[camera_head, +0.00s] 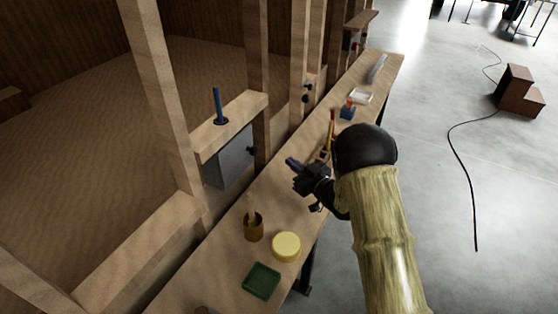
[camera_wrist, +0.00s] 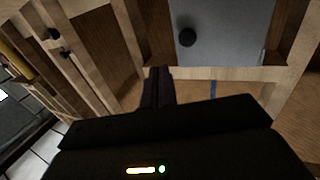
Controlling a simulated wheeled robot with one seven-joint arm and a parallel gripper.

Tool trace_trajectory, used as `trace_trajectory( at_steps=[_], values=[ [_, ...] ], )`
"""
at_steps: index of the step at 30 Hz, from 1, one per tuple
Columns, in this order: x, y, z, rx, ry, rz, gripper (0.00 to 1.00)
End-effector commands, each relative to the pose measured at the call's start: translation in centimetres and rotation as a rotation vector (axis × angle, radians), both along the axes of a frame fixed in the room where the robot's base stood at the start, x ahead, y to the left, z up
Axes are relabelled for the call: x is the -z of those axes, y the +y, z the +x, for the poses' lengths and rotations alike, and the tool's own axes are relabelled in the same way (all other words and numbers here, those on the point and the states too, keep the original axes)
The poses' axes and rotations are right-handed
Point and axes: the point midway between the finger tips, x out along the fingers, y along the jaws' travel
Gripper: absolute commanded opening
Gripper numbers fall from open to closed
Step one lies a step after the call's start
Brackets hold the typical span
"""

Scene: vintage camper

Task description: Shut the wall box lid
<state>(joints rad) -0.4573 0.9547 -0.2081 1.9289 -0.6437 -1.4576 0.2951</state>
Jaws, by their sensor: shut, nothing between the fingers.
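The wall box shows a flat grey lid (camera_head: 230,160) between wooden posts, below a short wooden ledge. A small dark knob (camera_head: 252,149) sits at its right edge. In the wrist view the grey lid (camera_wrist: 232,30) fills the upper right, with the round black knob (camera_wrist: 187,37) on it. I cannot tell how far the lid stands open. My gripper (camera_head: 291,163) is to the right of the lid, over the bench and apart from it. In the wrist view its dark fingers (camera_wrist: 158,73) are together and empty, below and left of the knob. The box interior is hidden.
The long wooden bench (camera_head: 222,262) holds a brown cup (camera_head: 253,230), a yellow round lid (camera_head: 286,246) and a green tray (camera_head: 261,281). A blue rod (camera_head: 217,103) stands upright on the ledge (camera_head: 232,122). Wooden posts flank the box. Open floor lies at right.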

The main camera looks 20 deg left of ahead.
Motion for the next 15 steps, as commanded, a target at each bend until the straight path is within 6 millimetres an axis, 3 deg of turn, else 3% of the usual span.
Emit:
trace_trajectory(
  at_steps=[6, 15],
  values=[
    [0.1, -3.2, -0.6, 0.001, 0.001, -0.001, 0.0],
    [0.0, -3.6, -0.8, -0.001, 0.001, -0.001, 0.0]
  ],
)
